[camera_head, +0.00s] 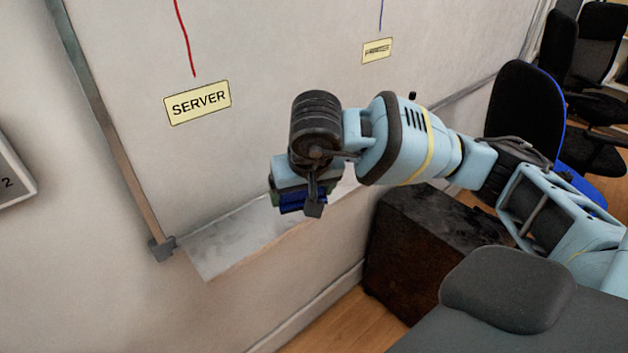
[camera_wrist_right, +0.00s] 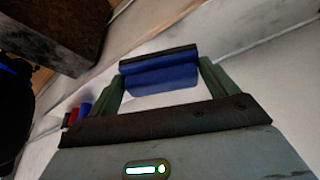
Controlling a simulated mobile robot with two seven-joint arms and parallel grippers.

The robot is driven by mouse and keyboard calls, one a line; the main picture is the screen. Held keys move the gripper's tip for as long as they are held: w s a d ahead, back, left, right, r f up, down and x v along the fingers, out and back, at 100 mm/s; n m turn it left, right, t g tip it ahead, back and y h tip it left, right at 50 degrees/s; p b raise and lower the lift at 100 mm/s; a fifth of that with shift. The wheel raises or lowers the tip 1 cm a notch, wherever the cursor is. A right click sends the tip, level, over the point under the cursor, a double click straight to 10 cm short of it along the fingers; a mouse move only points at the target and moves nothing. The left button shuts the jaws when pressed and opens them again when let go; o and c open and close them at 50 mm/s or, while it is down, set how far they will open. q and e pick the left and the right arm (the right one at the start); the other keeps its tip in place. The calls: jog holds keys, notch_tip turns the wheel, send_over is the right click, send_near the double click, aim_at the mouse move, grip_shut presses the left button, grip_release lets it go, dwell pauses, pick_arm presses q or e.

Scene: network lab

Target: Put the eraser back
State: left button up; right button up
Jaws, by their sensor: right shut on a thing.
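The eraser is blue with a dark strip along one side. It shows between the two fingers of my right gripper in the right wrist view (camera_wrist_right: 160,77). In the head view the eraser (camera_head: 303,203) is a small blue patch, mostly covered by my right gripper (camera_head: 305,200). My right gripper is shut on the eraser and holds it in front of the whiteboard tray (camera_head: 225,250), near its middle. I cannot tell whether the eraser touches the tray. My left gripper is not in view.
The whiteboard (camera_head: 270,60) carries a yellow SERVER label (camera_head: 197,102) and a second label (camera_head: 377,50). Red and blue markers (camera_wrist_right: 84,110) show at the left in the right wrist view. A dark box (camera_head: 420,245) stands on the floor below the tray. Chairs (camera_head: 525,105) are at the right.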

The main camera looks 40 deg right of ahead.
jog(key=w+d, duration=0.1)
jog(key=d, duration=0.1)
jog(key=w+d, duration=0.1)
jog(key=w, duration=0.1)
jog(key=w+d, duration=0.1)
jog(key=d, duration=0.1)
jog(key=shift+w+d+f, duration=0.35)
jog(key=shift+w, duration=0.05)
jog(key=shift+d, duration=0.1)
jog(key=shift+w+d, duration=0.3)
notch_tip(320, 180, down, 3)
jog(key=shift+f+p, duration=0.2)
jog(key=shift+p, duration=0.2)
jog(key=shift+f, duration=0.15)
jog(key=o, duration=0.7)
